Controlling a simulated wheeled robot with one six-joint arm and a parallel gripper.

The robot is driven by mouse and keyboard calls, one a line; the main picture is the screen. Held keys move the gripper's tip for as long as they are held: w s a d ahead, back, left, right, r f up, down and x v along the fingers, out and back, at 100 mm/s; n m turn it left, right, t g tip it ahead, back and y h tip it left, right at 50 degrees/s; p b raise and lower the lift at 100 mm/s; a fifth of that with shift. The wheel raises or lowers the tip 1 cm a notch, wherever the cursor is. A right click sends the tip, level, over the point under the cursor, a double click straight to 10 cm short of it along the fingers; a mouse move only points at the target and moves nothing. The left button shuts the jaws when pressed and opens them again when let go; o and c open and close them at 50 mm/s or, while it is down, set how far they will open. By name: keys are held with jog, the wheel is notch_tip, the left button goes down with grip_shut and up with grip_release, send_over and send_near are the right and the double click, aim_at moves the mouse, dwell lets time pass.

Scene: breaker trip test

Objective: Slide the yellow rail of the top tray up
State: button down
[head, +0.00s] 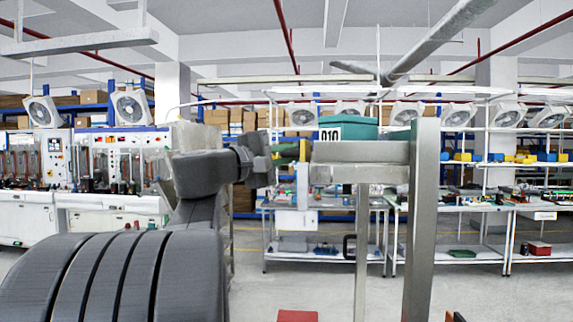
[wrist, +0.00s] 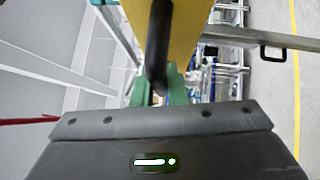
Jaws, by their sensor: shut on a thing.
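The top tray (head: 348,131) is a teal bin with a white label reading 010, resting on a grey metal stand. A narrow yellow rail (head: 304,150) shows at its left end in the head view. My gripper (head: 290,157) reaches this end from the left and is shut on the rail. In the wrist view the yellow rail (wrist: 192,32) runs broad and close along the top, with a dark finger (wrist: 158,45) in front of it. Green parts (wrist: 141,95) show just behind. The exact contact between fingers and rail is partly hidden.
The stand's metal post (head: 422,220) rises right of the tray. Work tables (head: 455,207) with parts stand behind, and white machines (head: 110,165) stand at the left. A red box (head: 297,316) sits at the bottom edge. The grey floor at the right is open.

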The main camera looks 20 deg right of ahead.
jog(key=shift+s+r, duration=0.1)
jog(key=shift+r, duration=1)
jog(key=c, duration=1.5)
grip_release()
jog(key=shift+o, duration=0.2)
jog(key=shift+f, duration=0.1)
jog(key=shift+a+f, duration=0.1)
jog(key=shift+a, duration=0.1)
jog(key=b+v, duration=0.3)
jog(key=v, duration=1)
jog(key=shift+a, duration=0.25)
